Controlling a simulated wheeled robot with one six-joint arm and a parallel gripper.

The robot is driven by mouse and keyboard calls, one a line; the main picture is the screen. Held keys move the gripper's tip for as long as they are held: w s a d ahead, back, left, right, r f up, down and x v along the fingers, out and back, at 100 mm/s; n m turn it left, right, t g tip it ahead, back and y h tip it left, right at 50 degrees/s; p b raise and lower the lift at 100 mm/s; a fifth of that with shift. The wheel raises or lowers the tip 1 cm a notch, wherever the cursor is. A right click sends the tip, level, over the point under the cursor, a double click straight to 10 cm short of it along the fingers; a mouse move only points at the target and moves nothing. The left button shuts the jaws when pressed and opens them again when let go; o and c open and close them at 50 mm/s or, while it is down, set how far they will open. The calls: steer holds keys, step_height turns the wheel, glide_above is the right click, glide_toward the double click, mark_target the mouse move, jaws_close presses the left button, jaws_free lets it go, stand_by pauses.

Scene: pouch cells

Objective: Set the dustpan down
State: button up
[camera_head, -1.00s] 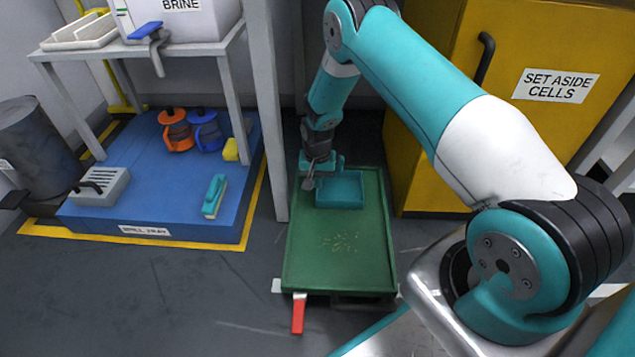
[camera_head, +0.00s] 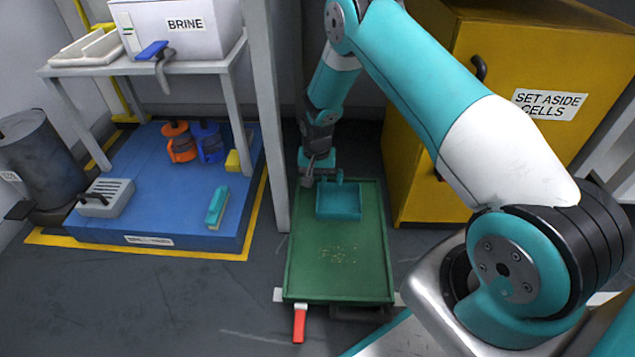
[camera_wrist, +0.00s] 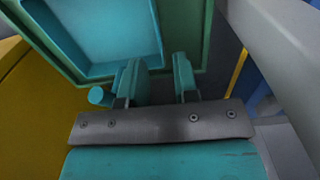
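The teal dustpan (camera_head: 338,202) lies in the far part of the green tray (camera_head: 310,260). In the wrist view the dustpan's pan (camera_wrist: 105,35) is just beyond my fingertips. Its stubby round handle end (camera_wrist: 98,96) shows to the left of the left finger. My gripper (camera_head: 318,178) is at the pan's far left corner in the head view. In the wrist view my gripper (camera_wrist: 160,75) has its two fingers apart, with a gap between them and nothing seen held in it.
Light debris (camera_head: 338,254) lies on the tray in front of the dustpan. A red handle (camera_head: 299,324) sticks out at the tray's near edge.

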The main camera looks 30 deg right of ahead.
step_height(320, 180, up, 6)
steer(key=p, duration=0.2)
stand_by(1.3)
